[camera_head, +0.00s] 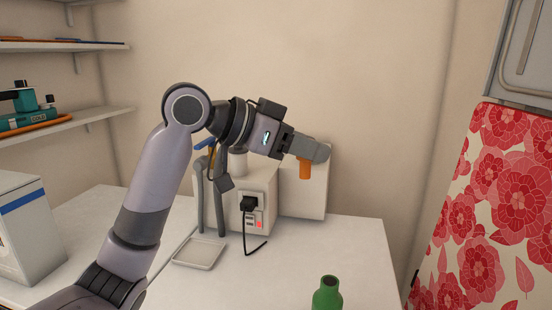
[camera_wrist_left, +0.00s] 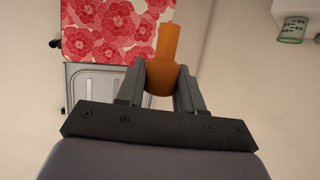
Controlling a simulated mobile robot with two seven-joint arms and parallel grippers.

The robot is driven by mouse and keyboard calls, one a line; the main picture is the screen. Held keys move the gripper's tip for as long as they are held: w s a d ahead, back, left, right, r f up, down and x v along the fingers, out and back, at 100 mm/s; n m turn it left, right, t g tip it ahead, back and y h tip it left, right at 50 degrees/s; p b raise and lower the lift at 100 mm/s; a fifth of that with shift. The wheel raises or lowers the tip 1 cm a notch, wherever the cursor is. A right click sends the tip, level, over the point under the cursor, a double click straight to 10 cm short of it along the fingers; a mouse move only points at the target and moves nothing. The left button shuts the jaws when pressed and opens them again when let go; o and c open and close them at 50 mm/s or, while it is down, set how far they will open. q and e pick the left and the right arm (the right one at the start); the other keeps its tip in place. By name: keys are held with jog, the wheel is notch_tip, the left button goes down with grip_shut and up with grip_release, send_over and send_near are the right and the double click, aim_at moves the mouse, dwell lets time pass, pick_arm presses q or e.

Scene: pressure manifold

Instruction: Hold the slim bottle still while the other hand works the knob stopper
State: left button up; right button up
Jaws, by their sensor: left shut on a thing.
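My left gripper (camera_head: 318,151) is shut on an orange bottle-shaped thing (camera_head: 305,169) and holds it up in the air above the back of the counter. In the left wrist view the orange bottle (camera_wrist_left: 162,60) sits between both fingers, with its wider body at the jaws and its narrower neck pointing away. In the head view the gripper hides its upper part. A green bottle (camera_head: 327,295) stands at the front of the counter, cut off by the lower picture edge. I cannot make out a separate knob stopper. My right gripper is not in view.
A pale box-like machine (camera_head: 302,200) with a black plug and cable stands behind my left arm. A shallow tray (camera_head: 199,253) lies on the white counter (camera_head: 355,250). A flowered red panel (camera_head: 490,215) is at the right. The counter around the green bottle is clear.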

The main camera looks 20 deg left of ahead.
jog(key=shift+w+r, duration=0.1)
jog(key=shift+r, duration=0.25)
pick_arm(q)
jog(key=s+d+r+m+g+h, duration=0.1)
jog(key=d+r+m, duration=0.1)
jog(key=d+r, duration=0.2)
jog(key=shift+s+d+g+h, duration=0.3)
jog(key=shift+d+g+h, duration=0.1)
jog(key=shift+d, duration=0.7)
